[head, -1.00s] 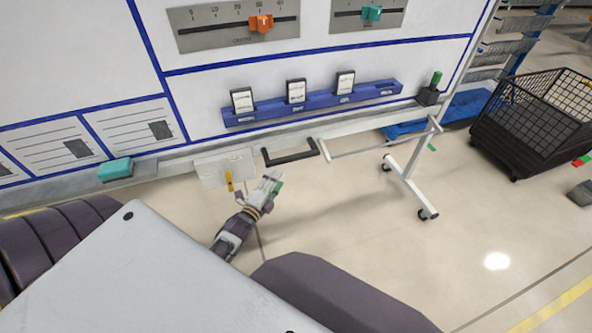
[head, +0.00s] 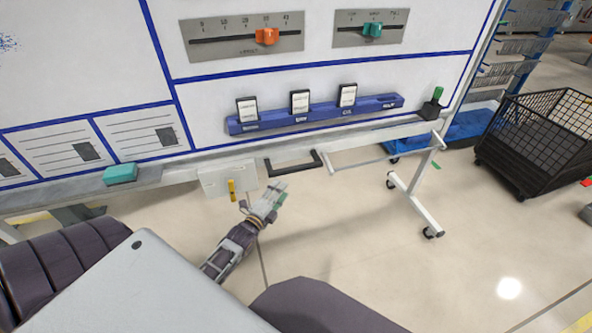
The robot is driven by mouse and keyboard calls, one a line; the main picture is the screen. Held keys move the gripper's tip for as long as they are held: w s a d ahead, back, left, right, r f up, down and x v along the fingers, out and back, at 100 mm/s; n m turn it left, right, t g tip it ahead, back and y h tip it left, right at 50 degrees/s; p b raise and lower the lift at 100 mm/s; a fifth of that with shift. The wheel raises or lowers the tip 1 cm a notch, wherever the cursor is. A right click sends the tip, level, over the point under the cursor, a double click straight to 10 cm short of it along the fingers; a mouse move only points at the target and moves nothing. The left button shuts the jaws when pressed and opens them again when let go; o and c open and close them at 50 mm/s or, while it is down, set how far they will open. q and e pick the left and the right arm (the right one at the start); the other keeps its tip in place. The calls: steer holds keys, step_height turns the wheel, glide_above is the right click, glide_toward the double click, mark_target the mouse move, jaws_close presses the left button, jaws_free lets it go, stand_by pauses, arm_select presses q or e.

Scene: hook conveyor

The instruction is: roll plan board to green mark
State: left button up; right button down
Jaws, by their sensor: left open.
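The plan board (head: 200,110) is a large white panel with blue lines, standing on a wheeled frame (head: 410,195) whose castors show at the right. A black handle (head: 293,163) sticks out from its lower edge. My left gripper (head: 277,190) is open and empty, just below and in front of the handle, apart from it as far as I can tell. A small green mark (head: 437,164) shows on the floor by the frame's leg; I cannot tell whether it is the task's mark. My right gripper is not in view.
A white plate with a yellow lever (head: 231,188) hangs left of the handle. A blue card rail (head: 365,108) and a teal eraser (head: 120,174) sit on the board. A black mesh cart (head: 535,150) stands at the right. The floor at the lower right is clear.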

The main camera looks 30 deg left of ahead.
mark_target(294, 171)
arm_select(q)
steer(key=shift+w+a+b, duration=0.15)
steer(key=shift+w+b, duration=0.2)
steer(key=shift+w, duration=1.7)
steer(key=shift+w+a+b, duration=0.15)
steer(key=shift+w+b, duration=0.2)
steer(key=shift+w, duration=1.65)
steer(key=shift+w+a+b, duration=0.1)
steer(key=shift+w+b, duration=0.2)
steer(key=shift+w, duration=1.05)
steer(key=shift+w+a, duration=0.1)
steer(key=shift+w, duration=1.2)
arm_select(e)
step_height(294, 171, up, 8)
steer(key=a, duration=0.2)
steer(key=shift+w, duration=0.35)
arm_select(q)
steer(key=shift+c, duration=0.5)
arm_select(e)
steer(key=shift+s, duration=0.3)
